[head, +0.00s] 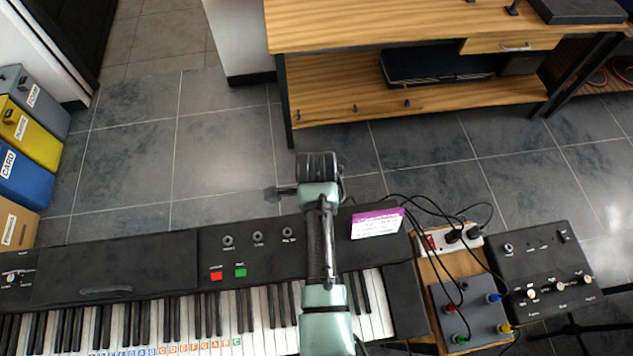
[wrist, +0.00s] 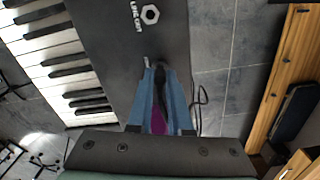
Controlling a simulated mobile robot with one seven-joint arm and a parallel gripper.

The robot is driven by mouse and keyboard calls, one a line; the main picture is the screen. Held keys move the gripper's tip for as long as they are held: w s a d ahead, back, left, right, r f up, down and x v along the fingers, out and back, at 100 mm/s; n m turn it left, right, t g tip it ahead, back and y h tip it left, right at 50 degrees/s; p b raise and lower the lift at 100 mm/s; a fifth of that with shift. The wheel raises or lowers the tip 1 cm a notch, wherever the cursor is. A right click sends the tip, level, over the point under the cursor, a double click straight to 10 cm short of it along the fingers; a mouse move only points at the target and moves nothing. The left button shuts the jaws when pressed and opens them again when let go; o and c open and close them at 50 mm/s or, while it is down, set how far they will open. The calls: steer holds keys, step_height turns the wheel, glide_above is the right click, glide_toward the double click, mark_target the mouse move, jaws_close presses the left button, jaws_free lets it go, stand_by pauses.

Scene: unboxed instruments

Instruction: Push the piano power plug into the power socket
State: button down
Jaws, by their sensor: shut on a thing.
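My gripper shows in the wrist view (wrist: 161,74), its two blue fingers closed around a dark, narrow piece (wrist: 161,82) that looks like the piano power plug. The fingers cover most of it, and its prongs cannot be made out. In the head view my gripper (head: 318,168) is above the back edge of the black piano (head: 130,262); its fingertips are hidden there. The white power socket strip (head: 438,241), with a red switch and black plugs in it, lies to the right on a wooden surface, apart from my gripper.
A purple-and-white card (head: 377,224) stands on the piano's right end, between my gripper and the strip. Black cables (head: 432,206) loop around the strip. A grey box (head: 467,308) and a black device (head: 541,265) are close by. A wooden shelf (head: 430,97) stands behind.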

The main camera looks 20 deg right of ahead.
steer(key=shift+f+b, duration=0.45)
steer(key=shift+f, duration=0.2)
steer(key=c, duration=0.8)
jaws_free()
steer(key=shift+o, duration=0.2)
